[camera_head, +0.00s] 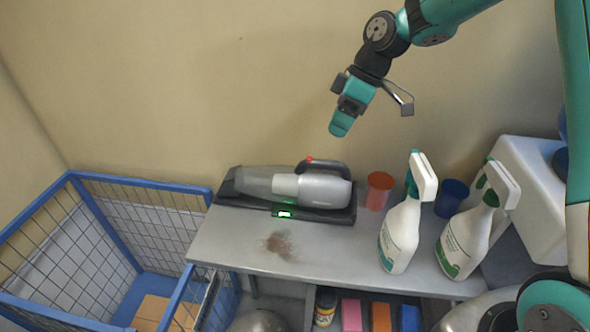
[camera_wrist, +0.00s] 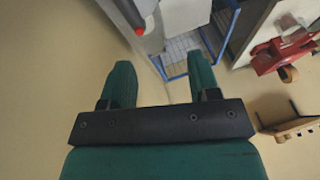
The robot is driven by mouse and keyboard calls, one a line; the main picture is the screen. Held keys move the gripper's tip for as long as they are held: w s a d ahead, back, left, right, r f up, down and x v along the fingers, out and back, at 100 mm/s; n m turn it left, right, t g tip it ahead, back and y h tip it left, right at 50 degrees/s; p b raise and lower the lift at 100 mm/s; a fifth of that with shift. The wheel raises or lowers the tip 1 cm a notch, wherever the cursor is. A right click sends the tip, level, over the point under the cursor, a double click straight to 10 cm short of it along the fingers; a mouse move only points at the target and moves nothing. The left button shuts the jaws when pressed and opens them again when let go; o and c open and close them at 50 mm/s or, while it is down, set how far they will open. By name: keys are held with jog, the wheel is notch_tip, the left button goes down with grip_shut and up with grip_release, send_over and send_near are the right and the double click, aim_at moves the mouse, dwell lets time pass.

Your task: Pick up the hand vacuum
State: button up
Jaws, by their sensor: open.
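The hand vacuum (camera_head: 308,187) is grey and silver with a dark handle and a red button. It lies on its side in a black charging base (camera_head: 340,215) with a green light, on the grey shelf top against the wall. My gripper (camera_head: 338,125) is above and slightly right of the vacuum, apart from it, and empty. In the wrist view my gripper's two green fingers (camera_wrist: 162,82) stand apart. A grey part with a red spot at the top edge of the wrist view looks like the vacuum (camera_wrist: 138,18), mostly cut off.
Right of the vacuum stand a red cup (camera_head: 379,191), a blue cup (camera_head: 452,198), two spray bottles (camera_head: 402,232) (camera_head: 468,240) and a white canister (camera_head: 535,190). A blue wire cage (camera_head: 75,180) is at left. The shelf front has a brown stain (camera_head: 279,244) and free room.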

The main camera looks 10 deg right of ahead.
jog(key=w+d+f+p, duration=0.1)
jog(key=w+d+f, duration=0.1)
jog(key=w+d, duration=0.1)
jog(key=p, duration=0.2)
send_over(323, 161)
jog(key=d, duration=0.3)
jog(key=shift+n, duration=0.4)
jog(key=f, duration=0.4)
jog(key=shift+w+a+f, duration=0.25)
jog(key=shift+w+f, duration=0.05)
jog(key=shift+f, duration=0.1)
jog(key=shift+p+x, duration=1.55)
jog(key=shift+x, duration=1.55)
jog(key=shift+r, duration=0.1)
grip_shut()
